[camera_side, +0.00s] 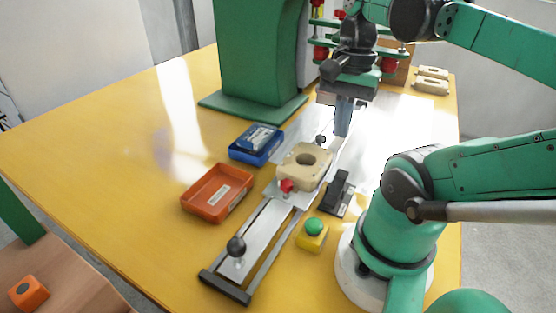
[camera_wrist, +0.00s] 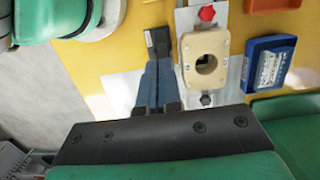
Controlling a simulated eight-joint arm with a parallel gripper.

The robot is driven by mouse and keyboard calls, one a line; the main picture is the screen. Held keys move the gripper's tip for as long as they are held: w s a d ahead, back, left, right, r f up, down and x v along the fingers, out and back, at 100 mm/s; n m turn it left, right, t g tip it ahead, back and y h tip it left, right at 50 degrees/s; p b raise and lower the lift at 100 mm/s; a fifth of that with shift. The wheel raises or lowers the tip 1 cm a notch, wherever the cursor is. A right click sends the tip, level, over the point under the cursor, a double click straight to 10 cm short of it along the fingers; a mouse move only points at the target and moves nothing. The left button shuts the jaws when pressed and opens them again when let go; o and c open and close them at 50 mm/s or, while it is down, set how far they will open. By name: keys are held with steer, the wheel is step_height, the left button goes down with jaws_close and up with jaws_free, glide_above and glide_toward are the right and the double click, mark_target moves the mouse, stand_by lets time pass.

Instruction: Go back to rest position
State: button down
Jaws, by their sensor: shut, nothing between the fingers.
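My gripper (camera_side: 343,128) is shut and empty, pointing down above the table behind the beige part on the slide. In the wrist view its blue-grey fingers (camera_wrist: 153,78) are together, left of the beige part (camera_wrist: 205,62). The beige part (camera_side: 304,165) is a block with a round hole, sitting on the slide plate, with a red knob (camera_side: 287,186) at its front. The fingers appear apart from it.
An orange tray (camera_side: 217,193) and a blue tray (camera_side: 256,144) lie left of the slide rails (camera_side: 262,236). A green button on a yellow box (camera_side: 313,232) and a black clamp (camera_side: 339,193) stand to the right. A green column (camera_side: 258,50) rises behind. The table's left is clear.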

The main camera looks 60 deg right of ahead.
steer(key=w+a+f+n+t, duration=0.1)
steer(key=w+a+n+t, duration=0.2)
steer(key=w+n, duration=0.3)
steer(key=w+a+f+n+t+h, duration=0.1)
steer(key=w+a+f+n+t, duration=0.1)
steer(key=w+a+n+t, duration=0.2)
steer(key=w+a+n, duration=0.1)
steer(key=w+n, duration=0.2)
steer(key=n, duration=0.4)
steer(key=shift+w+a+f+n, duration=0.2)
steer(key=shift+a+n, duration=0.1)
steer(key=shift+a, duration=0.1)
